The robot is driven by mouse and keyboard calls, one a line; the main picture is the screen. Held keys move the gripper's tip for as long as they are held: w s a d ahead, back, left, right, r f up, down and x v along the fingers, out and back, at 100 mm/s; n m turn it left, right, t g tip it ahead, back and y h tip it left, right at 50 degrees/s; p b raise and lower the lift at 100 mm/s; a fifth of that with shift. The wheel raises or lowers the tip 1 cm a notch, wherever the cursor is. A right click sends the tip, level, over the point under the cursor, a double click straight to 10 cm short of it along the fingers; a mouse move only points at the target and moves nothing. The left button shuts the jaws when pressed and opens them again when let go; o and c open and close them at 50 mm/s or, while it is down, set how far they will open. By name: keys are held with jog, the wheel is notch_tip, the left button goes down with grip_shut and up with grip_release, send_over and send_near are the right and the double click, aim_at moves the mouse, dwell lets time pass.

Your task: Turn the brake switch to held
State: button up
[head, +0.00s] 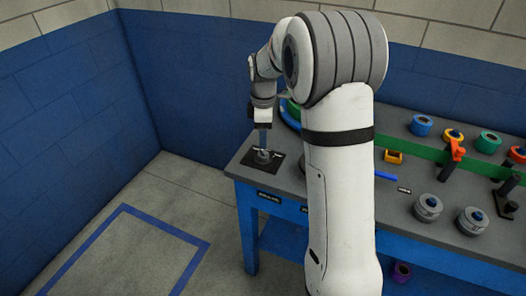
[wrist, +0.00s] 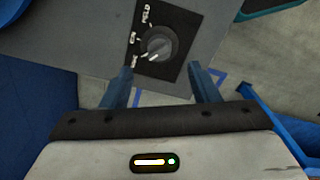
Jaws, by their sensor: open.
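The brake switch is a round dark grey knob (wrist: 160,43) on a black plate (wrist: 183,70), seen in the wrist view. White labels sit along its left side; the top one reads HELD, the other two are hard to read. A pale pointer mark on the knob points down and left, toward the lowest label. My gripper (wrist: 160,72) is open, its two blue fingers apart on either side below the knob, with nothing between them. In the head view my gripper (head: 263,140) points down just over the switch plate (head: 278,161) at the bench's left end. Contact cannot be told.
Blue walls stand behind. A blue-taped square (head: 127,208) marks the open floor at left.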

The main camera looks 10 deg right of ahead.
aim_at(263, 151)
notch_tip(263, 151, down, 8)
jog(key=shift+r, duration=0.25)
jog(key=shift+c, duration=0.5)
